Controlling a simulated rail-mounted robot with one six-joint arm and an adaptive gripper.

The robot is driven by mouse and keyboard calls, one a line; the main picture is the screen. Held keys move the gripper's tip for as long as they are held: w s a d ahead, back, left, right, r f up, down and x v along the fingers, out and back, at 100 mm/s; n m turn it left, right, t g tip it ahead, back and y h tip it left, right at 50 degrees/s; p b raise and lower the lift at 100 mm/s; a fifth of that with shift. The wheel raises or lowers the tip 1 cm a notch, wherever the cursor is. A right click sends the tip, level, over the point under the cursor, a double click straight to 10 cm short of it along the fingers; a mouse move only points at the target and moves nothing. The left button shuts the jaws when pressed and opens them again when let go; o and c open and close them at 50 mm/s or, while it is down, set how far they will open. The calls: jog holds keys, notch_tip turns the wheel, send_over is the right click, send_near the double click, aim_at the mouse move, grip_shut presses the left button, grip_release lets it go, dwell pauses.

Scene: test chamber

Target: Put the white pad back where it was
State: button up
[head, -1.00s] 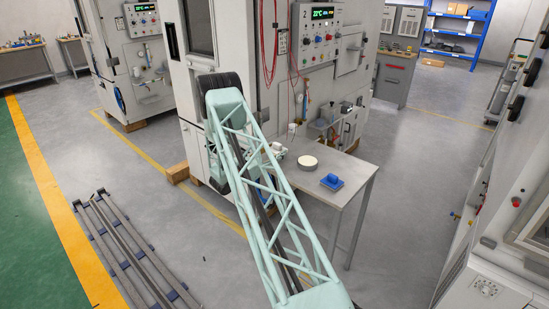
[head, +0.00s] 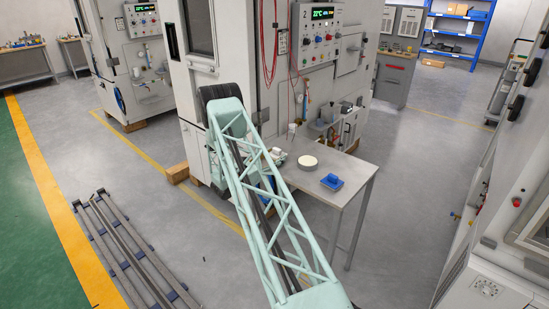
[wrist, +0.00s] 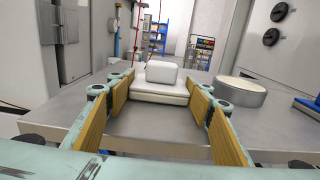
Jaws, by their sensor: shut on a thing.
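The white pad (wrist: 160,92), a flat rounded slab with a raised white block on top, sits level between the fingertips in the wrist view. My gripper (wrist: 160,86) is shut on it, with a tan-lined finger at each side. The pad is over the grey metal table (wrist: 168,118); I cannot tell whether its underside touches the top. In the head view, my arm covers much of the gripper, and a small white part of the pad (head: 277,151) shows near the table's left end.
A round cream-topped disc (head: 308,162) lies on the table right of the pad, also visible in the wrist view (wrist: 241,89). A blue block (head: 332,181) lies nearer the table's front edge. A tall grey machine cabinet (head: 245,90) stands close behind.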

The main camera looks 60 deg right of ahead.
jog(key=shift+f, duration=0.15)
jog(key=o, duration=0.8)
jog(key=shift+c, duration=0.2)
jog(key=w+a, duration=0.1)
jog(key=a, duration=1.1)
jog(key=shift+w, duration=0.15)
dwell(0.5)
